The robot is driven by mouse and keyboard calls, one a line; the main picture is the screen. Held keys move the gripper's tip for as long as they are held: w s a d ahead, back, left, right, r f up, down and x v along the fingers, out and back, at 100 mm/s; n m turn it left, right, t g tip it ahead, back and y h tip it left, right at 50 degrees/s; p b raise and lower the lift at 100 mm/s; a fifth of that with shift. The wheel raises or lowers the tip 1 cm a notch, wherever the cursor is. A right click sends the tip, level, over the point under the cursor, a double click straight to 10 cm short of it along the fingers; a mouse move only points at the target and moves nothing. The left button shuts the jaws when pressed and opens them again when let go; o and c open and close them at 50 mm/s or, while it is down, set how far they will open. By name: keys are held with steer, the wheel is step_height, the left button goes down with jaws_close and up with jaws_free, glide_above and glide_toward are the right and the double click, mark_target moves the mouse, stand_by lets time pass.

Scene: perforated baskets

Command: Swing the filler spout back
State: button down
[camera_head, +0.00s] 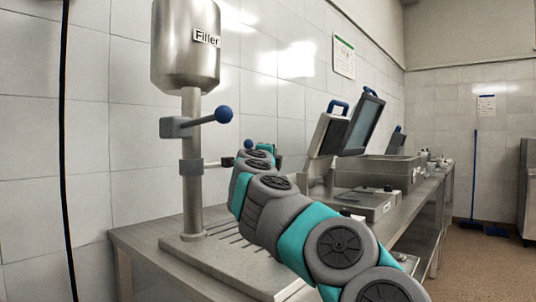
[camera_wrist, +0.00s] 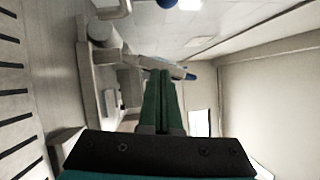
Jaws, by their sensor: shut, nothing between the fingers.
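The filler is a steel tank (camera_head: 187,50) labelled "Filler" on an upright column (camera_head: 192,205) in the head view. A lever with a blue ball (camera_head: 223,114) sticks out to the right below the tank. Lower down, a collar (camera_head: 190,167) carries a short arm to the right, partly hidden behind my arm; a second blue ball (camera_head: 249,144) shows there. I cannot tell which part is the spout. My gripper (camera_wrist: 160,74) has its green fingers together, empty, in the wrist view. A blue ball (camera_wrist: 167,4) is at that view's top edge, apart from the fingers. My arm hides the fingertips in the head view.
A slotted drain tray (camera_head: 215,250) lies under the filler; its slots also show in the wrist view (camera_wrist: 15,120). To the right on the bench stand an open-lidded machine (camera_head: 360,125) with blue handles and a steel basin (camera_head: 385,172). The tiled wall is behind.

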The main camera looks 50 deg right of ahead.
steer(key=shift+s+a+f+b, duration=0.2)
steer(key=shift+s+a, duration=0.65)
steer(key=shift+s, duration=0.3)
steer(key=shift+s+a+f+b, duration=0.15)
steer(key=shift+s+a, duration=0.65)
steer(key=shift+s, duration=0.3)
